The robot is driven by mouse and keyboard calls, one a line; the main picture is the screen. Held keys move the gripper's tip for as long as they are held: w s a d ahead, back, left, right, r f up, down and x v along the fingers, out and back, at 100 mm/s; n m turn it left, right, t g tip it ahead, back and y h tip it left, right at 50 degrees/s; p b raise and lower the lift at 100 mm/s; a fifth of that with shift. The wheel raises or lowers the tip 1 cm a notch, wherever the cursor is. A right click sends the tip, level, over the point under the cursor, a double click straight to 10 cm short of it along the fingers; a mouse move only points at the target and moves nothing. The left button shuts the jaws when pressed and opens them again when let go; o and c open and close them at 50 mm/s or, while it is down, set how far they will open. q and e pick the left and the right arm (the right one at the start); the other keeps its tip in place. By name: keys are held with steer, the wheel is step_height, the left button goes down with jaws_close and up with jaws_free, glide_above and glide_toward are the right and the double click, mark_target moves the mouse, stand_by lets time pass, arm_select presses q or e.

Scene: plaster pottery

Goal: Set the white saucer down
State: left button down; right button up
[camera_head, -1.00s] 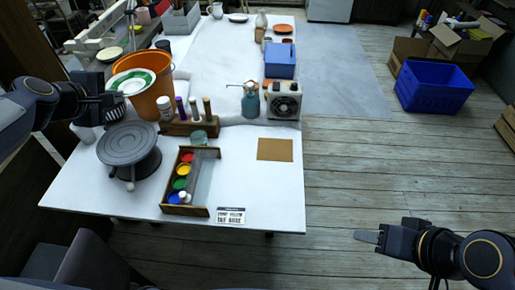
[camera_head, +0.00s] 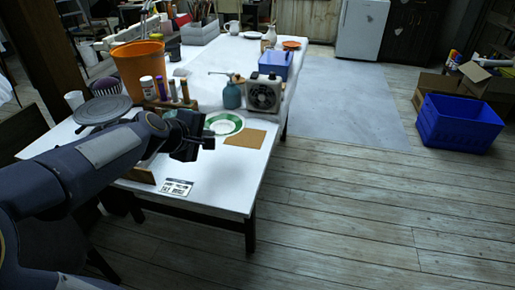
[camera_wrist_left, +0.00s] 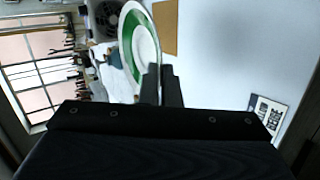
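The saucer (camera_head: 224,124), white with a broad green ring, is low over the white table beside the brown square card. I cannot tell whether it touches the table. My left gripper (camera_head: 203,143) reaches in from the left with its fingers close together at the saucer's near edge. In the left wrist view, the fingers (camera_wrist_left: 161,84) are at the rim of the saucer (camera_wrist_left: 131,45), which looks tilted to that camera, and they appear shut on it. My right gripper is out of view.
The brown card (camera_head: 245,138) lies right of the saucer. A blue-green spray bottle (camera_head: 232,96) and a small fan heater (camera_head: 264,94) stand behind. An orange bucket (camera_head: 141,68) and grey turntable (camera_head: 102,110) are left. A printed card (camera_head: 177,187) lies near the front edge.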

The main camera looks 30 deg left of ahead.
mark_target(220, 129)
arm_select(q)
steer(key=x, duration=0.3)
steer(key=r+x, duration=0.1)
steer(key=x, duration=0.5)
steer(key=shift+w+a+r, duration=0.1)
steer(key=shift+w+a, duration=0.15)
steer(key=shift+w, duration=0.2)
steer(key=w+f+b, duration=0.1)
steer(key=f, duration=0.1)
steer(key=w+f+b, duration=0.1)
steer(key=w+f, duration=0.1)
steer(key=shift+w+a+f, duration=0.15)
steer(key=shift+a+f, duration=0.05)
steer(key=shift+w+f, duration=0.3)
steer(key=shift+w, duration=0.1)
steer(key=shift+w+f, duration=0.15)
steer(key=shift+f, duration=0.1)
steer(key=f+b, duration=0.2)
steer(key=f, duration=0.1)
steer(key=shift+w+a+f+b, duration=0.15)
steer(key=shift+w+f+b, duration=0.05)
steer(key=shift+f+b, duration=0.15)
steer(key=shift+r, duration=0.15)
steer(key=c, duration=1.9)
jaws_free()
steer(key=shift+c, duration=0.2)
